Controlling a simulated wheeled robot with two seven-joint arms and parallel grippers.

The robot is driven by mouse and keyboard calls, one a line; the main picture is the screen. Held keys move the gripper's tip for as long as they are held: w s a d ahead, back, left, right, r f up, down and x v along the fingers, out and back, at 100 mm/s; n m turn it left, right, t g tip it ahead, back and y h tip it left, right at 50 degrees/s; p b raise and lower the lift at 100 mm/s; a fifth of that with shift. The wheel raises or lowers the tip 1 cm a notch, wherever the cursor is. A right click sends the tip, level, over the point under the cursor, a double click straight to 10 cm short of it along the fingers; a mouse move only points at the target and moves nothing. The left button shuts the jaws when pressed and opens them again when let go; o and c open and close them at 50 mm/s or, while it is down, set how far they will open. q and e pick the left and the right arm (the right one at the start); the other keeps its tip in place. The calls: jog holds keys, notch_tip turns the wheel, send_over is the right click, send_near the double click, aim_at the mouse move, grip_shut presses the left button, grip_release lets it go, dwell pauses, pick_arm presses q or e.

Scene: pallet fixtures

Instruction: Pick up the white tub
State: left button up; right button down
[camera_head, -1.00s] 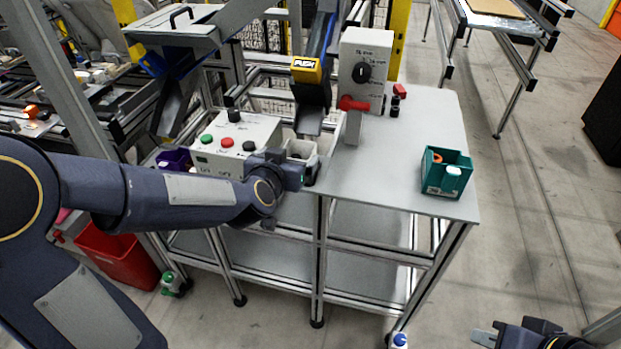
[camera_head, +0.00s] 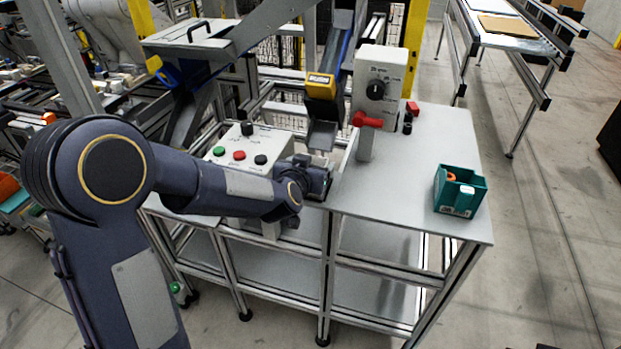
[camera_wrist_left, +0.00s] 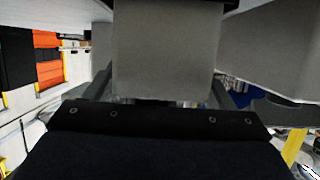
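My left gripper (camera_head: 320,178) is at the front edge of the table, just below the lower end of the chute. Its fingers are hard to make out in the head view. The white tub, which stood under the chute earlier, is hidden behind the gripper now. In the left wrist view, a flat grey surface (camera_wrist_left: 165,55) lies close in front of the palm, between the dark fingers. It may be the tub's wall; I cannot tell whether the fingers press on it. My right gripper is out of view.
The dark chute (camera_head: 323,115) with a yellow label comes down over this spot. A button box (camera_head: 247,157) stands left, a switch box (camera_head: 380,85) with a red handle behind right. A teal bin (camera_head: 460,191) stands on the right, with clear tabletop (camera_head: 405,185) between.

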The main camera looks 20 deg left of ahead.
pick_arm(q)
jog(key=c, duration=0.7)
jog(key=shift+o, duration=0.2)
jog(key=shift+r, duration=0.2)
jog(key=shift+r, duration=0.55)
jog(key=shift+s, duration=0.2)
jog(key=s, duration=1.7)
jog(key=r+p, duration=0.1)
jog(key=p, duration=0.1)
jog(key=r+p, duration=0.4)
jog(key=shift+s+a, duration=0.3)
